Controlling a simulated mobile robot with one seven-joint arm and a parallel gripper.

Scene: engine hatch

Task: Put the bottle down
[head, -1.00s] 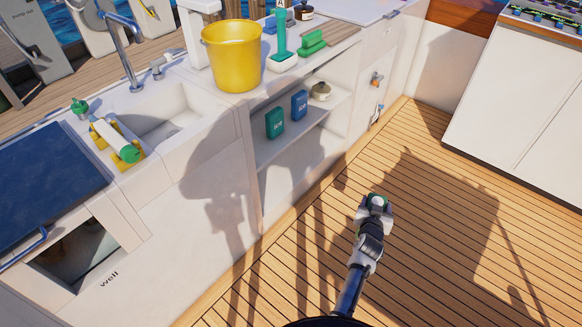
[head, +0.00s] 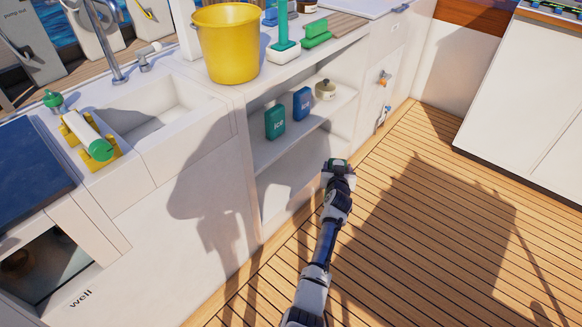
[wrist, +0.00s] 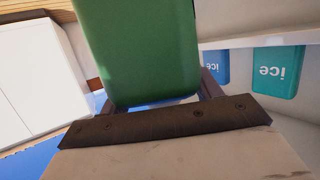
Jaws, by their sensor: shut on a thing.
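My gripper (head: 337,168) is shut on a green bottle. In the wrist view the bottle (wrist: 138,52) fills the upper middle between the two fingers, with its far end cut off by the frame. I cannot tell whether the bottle touches anything else.
A teal ice pack (head: 275,122), a blue ice pack (head: 302,103) and a small pot (head: 325,91) stand on the shelf (head: 262,155). A yellow bucket (head: 228,45) and green brushes stand on the counter above. The deck (head: 430,230) to the right is clear.

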